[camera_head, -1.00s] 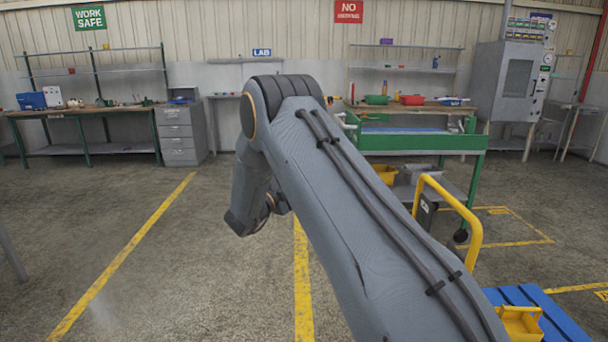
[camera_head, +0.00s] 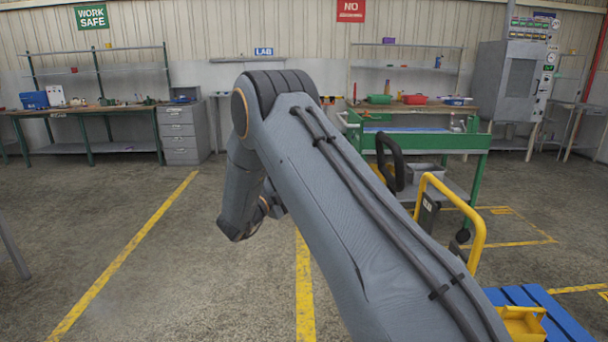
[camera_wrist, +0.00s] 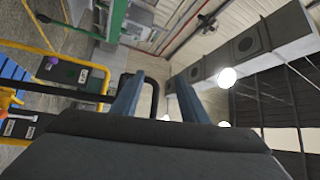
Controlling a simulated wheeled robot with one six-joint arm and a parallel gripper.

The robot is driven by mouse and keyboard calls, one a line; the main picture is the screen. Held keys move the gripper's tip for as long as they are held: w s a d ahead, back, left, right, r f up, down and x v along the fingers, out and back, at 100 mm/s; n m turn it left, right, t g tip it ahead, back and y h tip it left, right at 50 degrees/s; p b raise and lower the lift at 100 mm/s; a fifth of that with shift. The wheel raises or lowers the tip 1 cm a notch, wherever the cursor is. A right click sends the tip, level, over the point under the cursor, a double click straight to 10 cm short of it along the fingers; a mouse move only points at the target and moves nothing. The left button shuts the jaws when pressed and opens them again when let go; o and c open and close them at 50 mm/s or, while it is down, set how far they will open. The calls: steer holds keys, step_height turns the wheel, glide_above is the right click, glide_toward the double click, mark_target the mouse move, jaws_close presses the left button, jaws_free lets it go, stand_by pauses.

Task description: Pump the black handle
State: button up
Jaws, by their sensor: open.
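The black handle (camera_head: 391,163) is an upright loop in the head view, to the right of my arm and in front of the green cart. Its lower end is hidden behind my arm. The left finger covers part of the loop. My gripper is open; I cannot tell whether it touches the handle. My gripper is hidden behind my arm in the head view.
A yellow rail (camera_head: 477,215) stands right of my arm, with a blue slatted platform (camera_head: 560,318) and a yellow bin (camera_head: 524,322) below it. The green cart (camera_head: 425,143) stands behind. Floor at left is clear, with yellow lines.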

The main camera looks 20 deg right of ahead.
steer(key=shift+b+v, duration=0.4)
steer(key=shift+v, duration=2)
